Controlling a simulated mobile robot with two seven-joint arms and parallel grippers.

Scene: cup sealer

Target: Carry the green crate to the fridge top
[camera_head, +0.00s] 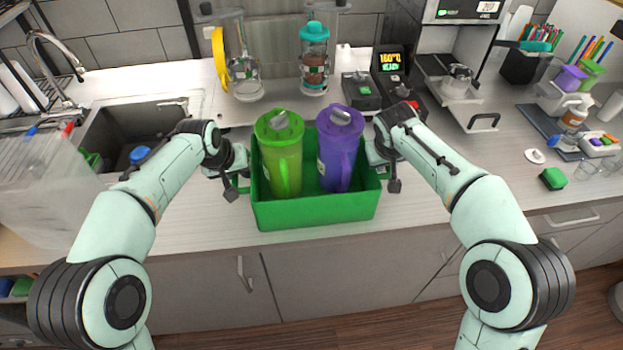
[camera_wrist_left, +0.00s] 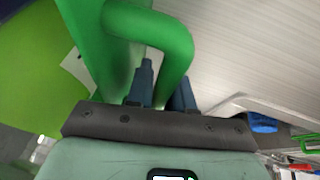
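The green crate (camera_head: 315,213) is at the front of the counter, upright, with a green lidded pitcher (camera_head: 283,160) and a purple lidded pitcher (camera_head: 338,155) standing in it. I cannot tell whether its base touches the counter. My left gripper (camera_head: 238,178) is at the crate's left side. In the left wrist view its two fingers (camera_wrist_left: 163,92) are close on both sides of the crate's green handle (camera_wrist_left: 172,45). My right gripper (camera_head: 385,172) is at the crate's right handle; its fingers are mostly hidden. I see no fridge.
A sink (camera_head: 130,128) and a translucent bin (camera_head: 38,185) are on the left. Behind the crate stand a teal-lidded dispenser (camera_head: 314,60) and a black device with a lit display (camera_head: 391,62). The sealer (camera_head: 458,80) is right of these. The counter's right front is mostly clear.

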